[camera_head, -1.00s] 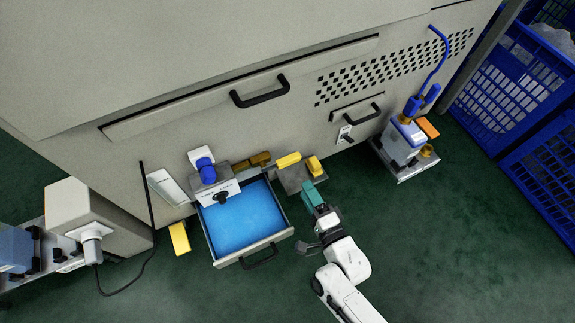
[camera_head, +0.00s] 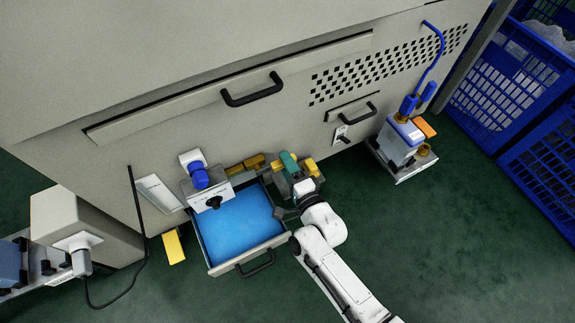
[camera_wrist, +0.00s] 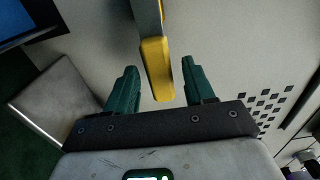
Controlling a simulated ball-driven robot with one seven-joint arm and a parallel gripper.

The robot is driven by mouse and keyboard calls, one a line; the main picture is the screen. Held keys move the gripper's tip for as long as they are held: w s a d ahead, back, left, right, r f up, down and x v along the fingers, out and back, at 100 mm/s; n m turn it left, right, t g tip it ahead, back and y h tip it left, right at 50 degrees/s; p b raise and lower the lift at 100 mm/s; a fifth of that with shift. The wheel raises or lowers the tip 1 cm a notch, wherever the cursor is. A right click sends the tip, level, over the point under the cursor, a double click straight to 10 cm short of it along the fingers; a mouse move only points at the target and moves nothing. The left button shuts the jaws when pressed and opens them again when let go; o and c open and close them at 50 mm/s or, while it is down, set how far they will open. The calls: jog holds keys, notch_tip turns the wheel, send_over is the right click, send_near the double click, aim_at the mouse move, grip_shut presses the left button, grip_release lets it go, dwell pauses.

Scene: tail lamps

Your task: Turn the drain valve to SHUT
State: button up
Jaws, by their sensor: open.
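A yellow lever (camera_wrist: 157,68) comes down from the top of the wrist view, its blunt end between my fingers. It looks like the drain valve's handle. My gripper (camera_wrist: 158,85) is open around it, with gaps on both sides. In the head view my gripper (camera_head: 288,160) is low at the cabinet front, beside a brass fitting (camera_head: 253,163), and hides most of the lever. A second yellow piece (camera_head: 310,167) shows just right of the fingers. I cannot read any SHUT mark.
An open drawer with a blue bottom (camera_head: 240,222) is left of my gripper. A plate with a black knob (camera_head: 208,198) stands above it. A pump unit (camera_head: 400,143) and blue crates (camera_head: 500,90) are at the right. Green floor is clear in front.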

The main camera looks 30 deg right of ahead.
jog(key=shift+c, duration=0.2)
grip_shut()
dwell(0.5)
